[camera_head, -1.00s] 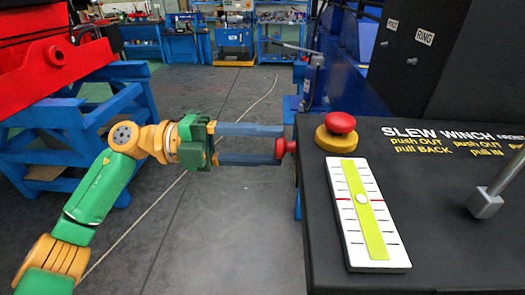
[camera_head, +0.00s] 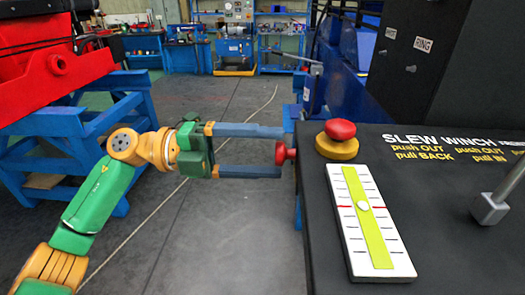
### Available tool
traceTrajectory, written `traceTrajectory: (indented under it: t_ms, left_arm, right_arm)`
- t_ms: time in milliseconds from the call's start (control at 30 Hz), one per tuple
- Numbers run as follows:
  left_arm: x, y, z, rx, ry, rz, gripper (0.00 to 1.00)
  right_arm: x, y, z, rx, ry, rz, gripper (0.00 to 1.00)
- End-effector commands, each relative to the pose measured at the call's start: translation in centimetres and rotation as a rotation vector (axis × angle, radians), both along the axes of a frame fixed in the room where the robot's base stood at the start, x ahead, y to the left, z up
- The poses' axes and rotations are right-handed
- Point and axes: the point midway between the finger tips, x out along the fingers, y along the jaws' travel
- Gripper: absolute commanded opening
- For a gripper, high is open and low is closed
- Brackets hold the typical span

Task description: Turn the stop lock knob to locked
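A red knob (camera_head: 283,153) sticks out from the left side of the black console (camera_head: 450,250). A red mushroom button (camera_head: 341,130) on a yellow base stands on the console top near its back left corner. No label shows which of the two is the stop lock knob. My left gripper (camera_head: 283,151) points right at the side knob. Its two blue fingers are spread, one above and one below the knob in the picture, with visible gaps. It is open and holds nothing. The knob's markings are not visible. My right gripper is not in view.
A white scale plate (camera_head: 393,263) with a yellow-green strip lies on the console top. A grey lever (camera_head: 490,207) stands at the right. A blue stand (camera_head: 112,180) with red machinery is at the left.

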Motion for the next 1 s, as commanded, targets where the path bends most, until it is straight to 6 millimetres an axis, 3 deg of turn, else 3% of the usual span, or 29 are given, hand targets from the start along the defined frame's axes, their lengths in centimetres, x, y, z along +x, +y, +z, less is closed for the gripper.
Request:
traceTrajectory:
  t_ms: [267,500,633,933,1000]
  left_arm:
    - [0.1,0.4,-0.1,0.000,0.001,0.002,0.76]
    - [0.1,5.2,-0.3,-0.001,0.000,0.004,0.76]
    - [0.0,6.8,-0.1,-0.001,0.000,0.002,0.76]
    - [0.1,7.1,0.0,-0.007,0.005,0.003,0.76]
    - [1.5,7.0,-0.5,-0.084,0.058,0.037,0.76]
  right_arm:
    - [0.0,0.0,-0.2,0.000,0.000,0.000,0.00]
    - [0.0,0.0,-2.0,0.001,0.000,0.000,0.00]
    - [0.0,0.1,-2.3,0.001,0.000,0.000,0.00]
    - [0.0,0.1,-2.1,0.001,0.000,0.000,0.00]
    - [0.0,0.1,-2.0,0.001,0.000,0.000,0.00]
